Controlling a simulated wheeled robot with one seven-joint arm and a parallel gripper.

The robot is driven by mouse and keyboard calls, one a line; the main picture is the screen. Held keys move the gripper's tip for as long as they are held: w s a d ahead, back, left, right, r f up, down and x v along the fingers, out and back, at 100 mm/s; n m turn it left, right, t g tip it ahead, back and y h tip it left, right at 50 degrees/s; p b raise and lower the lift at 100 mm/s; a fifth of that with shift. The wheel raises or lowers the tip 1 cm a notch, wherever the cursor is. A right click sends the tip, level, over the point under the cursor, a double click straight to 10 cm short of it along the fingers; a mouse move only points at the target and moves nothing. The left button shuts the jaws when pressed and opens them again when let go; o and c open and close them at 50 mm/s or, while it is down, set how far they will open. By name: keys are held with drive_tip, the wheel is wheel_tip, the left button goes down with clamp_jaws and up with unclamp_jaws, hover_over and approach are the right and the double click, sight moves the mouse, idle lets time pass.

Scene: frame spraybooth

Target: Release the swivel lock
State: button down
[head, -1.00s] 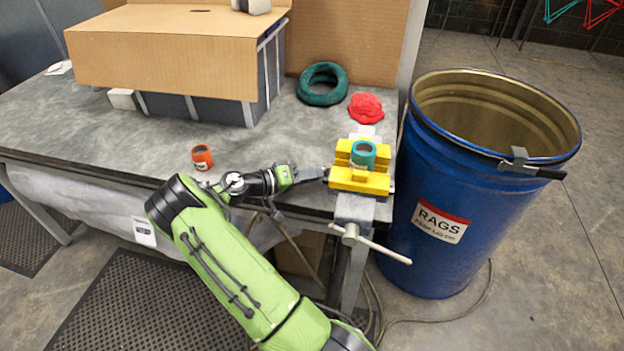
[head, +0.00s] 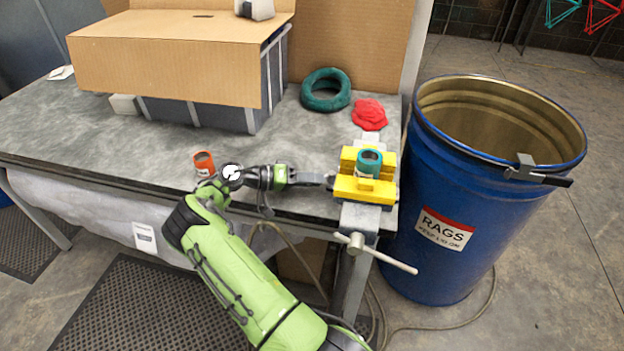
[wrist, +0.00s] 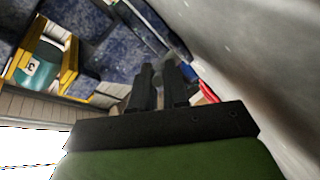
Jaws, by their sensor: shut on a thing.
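The bench vise with yellow jaw covers (head: 362,189) is at the right end of the bench in the head view. A teal pot (head: 369,157) sits between its jaws; the pot, with a number label, also shows in the wrist view (wrist: 38,66). My gripper (head: 328,181) is at the left side of the vise, low beside the jaws. In the wrist view its two dark fingers (wrist: 158,70) are close together around the end of a dark bar, seemingly the swivel lock lever (wrist: 145,32). The fingers hide the bar's end, and the lock is too small to tell apart in the head view.
An orange pot (head: 204,163) stands near my wrist on the bench (head: 120,150). A teal ring (head: 325,90) and red cloth (head: 369,114) lie behind the vise. The vise handle (head: 382,258) juts out in front. A blue rag drum (head: 430,180) stands close right.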

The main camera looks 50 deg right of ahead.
drive_tip(key=c, duration=1.2)
unclamp_jaws()
drive_tip(key=p+v, duration=0.1)
drive_tip(key=v, duration=1.4)
drive_tip(key=shift+w+a, duration=0.3)
drive_tip(key=shift+c, duration=0.2)
